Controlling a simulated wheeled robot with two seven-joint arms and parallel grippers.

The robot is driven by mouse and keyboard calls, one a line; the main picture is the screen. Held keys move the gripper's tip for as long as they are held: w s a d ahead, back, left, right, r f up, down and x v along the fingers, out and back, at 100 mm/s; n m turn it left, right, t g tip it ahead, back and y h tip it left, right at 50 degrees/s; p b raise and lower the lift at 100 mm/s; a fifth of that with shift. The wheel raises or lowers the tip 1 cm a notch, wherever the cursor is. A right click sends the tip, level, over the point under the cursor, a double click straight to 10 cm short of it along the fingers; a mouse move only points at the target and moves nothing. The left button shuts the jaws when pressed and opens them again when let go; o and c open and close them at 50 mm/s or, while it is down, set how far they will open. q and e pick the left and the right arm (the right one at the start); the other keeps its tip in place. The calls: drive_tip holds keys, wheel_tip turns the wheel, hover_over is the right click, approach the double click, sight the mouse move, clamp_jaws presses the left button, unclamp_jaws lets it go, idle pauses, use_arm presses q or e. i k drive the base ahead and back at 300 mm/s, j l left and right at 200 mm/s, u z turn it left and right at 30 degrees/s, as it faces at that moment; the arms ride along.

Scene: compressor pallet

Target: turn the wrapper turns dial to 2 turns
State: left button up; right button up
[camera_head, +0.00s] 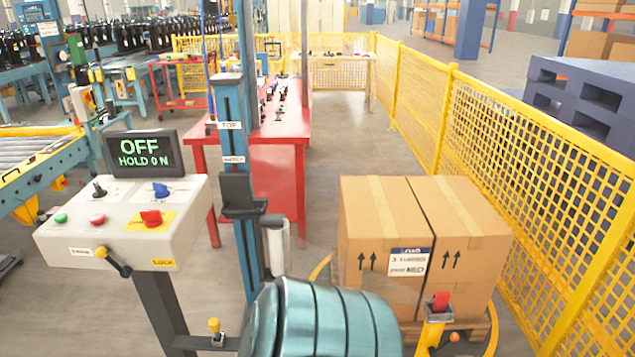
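A grey control box (122,232) stands on a dark post at the left. Its sloping top carries a black knob (99,190), a blue knob (161,190), a red switch (151,217) on a yellow plate, a green button (61,218) and a red button (97,220). I cannot tell for sure which knob is the turns dial; the small markings are unreadable. The screen (142,153) behind them reads OFF and HOLD 0 N. A black lever (115,262) with a yellow grip is on the front. Neither gripper is in view.
A blue mast (238,180) with a black carriage stands right of the box. Cartons (421,240) sit on a wooden pallet. A teal ribbed rounded form (325,322) fills the bottom centre. A red table (281,165) is behind; a yellow fence (500,150) runs along the right.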

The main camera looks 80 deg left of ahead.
sight(99, 193)
drive_tip(key=u, duration=3.85)
